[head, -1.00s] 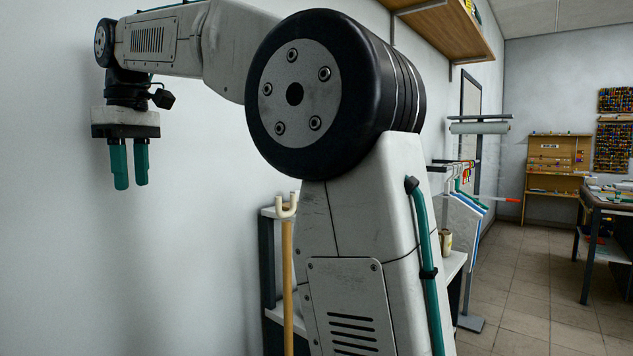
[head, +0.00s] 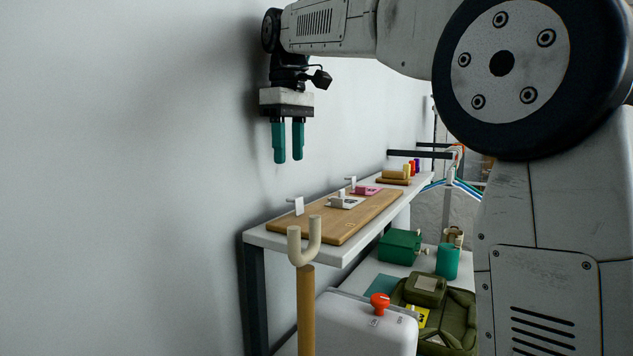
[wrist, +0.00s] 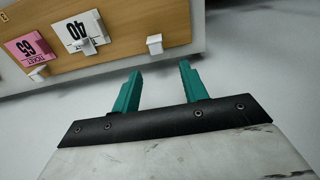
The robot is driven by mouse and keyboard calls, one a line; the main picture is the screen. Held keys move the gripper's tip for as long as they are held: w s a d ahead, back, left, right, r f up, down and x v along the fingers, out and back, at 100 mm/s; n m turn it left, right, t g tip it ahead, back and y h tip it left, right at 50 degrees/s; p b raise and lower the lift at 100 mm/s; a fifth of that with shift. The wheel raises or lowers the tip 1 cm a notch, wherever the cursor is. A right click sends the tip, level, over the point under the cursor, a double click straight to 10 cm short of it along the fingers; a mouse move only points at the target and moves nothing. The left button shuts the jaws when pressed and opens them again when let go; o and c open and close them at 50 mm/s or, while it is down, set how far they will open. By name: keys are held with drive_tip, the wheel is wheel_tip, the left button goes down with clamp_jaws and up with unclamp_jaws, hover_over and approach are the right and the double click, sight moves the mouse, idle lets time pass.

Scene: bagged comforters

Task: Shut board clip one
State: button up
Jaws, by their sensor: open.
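A wooden board (head: 300,226) lies on a white shelf top, carrying small white clips and two cards. A white clip (head: 297,205) stands up near the board's near left end, without a card. Beyond it are a white card (head: 346,202) with a clip and a pink card (head: 367,190). The wrist view shows the bare clip (wrist: 154,44), the white card marked 40 (wrist: 80,31) and the pink card marked 65 (wrist: 30,48). I cannot tell which clip is number one. My gripper (head: 289,150) is open and empty above the board, its fingers (wrist: 160,80) pointing down.
A wooden pole with a cream forked top (head: 304,243) stands in front of the shelf. A lower shelf holds a green box (head: 400,246), a green cylinder (head: 447,261), an olive bag (head: 450,315) and a white box with a red knob (head: 380,300). The wall is close behind.

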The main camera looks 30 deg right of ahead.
sight(292, 197)
drive_tip(key=f, duration=0.7)
drive_tip(key=shift+w+d+f, duration=0.15)
drive_tip(key=shift+d+f, duration=0.15)
drive_tip(key=shift+f, duration=0.05)
clamp_jaws()
